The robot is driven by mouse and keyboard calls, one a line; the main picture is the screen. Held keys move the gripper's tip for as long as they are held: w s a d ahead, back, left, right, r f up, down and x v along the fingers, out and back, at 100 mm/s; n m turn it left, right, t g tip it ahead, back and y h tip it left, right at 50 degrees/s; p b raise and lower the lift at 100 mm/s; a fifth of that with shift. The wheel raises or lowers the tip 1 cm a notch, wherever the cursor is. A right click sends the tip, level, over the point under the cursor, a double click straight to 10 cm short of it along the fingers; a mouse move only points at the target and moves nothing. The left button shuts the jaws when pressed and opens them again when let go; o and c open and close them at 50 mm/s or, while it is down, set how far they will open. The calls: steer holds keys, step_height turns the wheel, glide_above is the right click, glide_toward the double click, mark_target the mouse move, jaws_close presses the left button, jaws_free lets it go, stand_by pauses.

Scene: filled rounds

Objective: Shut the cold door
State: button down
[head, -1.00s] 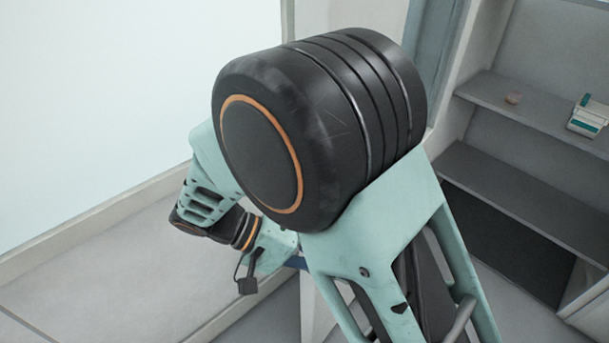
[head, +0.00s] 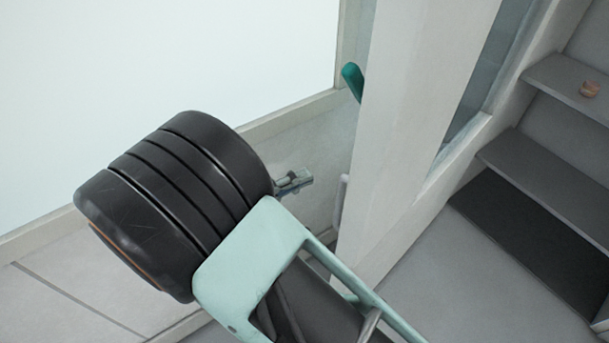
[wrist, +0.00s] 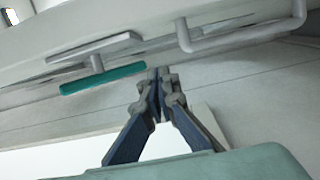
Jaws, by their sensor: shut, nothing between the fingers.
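The cold door (head: 415,110) is a pale panel that stands upright at an angle in the head view, swung out beside the shelves. A green handle (head: 352,80) and a grey bar (head: 341,200) stick out from its left side. In the wrist view the door spans the top, with the green handle (wrist: 103,79) left of centre and the bent grey bar (wrist: 245,40) at right. My gripper (wrist: 160,76) is shut and empty. Its tips appear just right of the green handle, but I cannot tell whether they touch anything.
Grey shelves (head: 545,160) stand at the right, with a small brown object (head: 589,89) on the upper one. A pale wall with a large white panel (head: 150,70) is at the left. Clear grey floor (head: 480,270) lies right of the door.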

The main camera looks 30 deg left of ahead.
steer(key=w+d+p, duration=0.3)
steer(key=w+d, duration=0.2)
steer(key=d, duration=0.2)
steer(key=shift+w+d, duration=0.2)
steer(key=shift+w, duration=0.05)
steer(key=shift+d, duration=0.1)
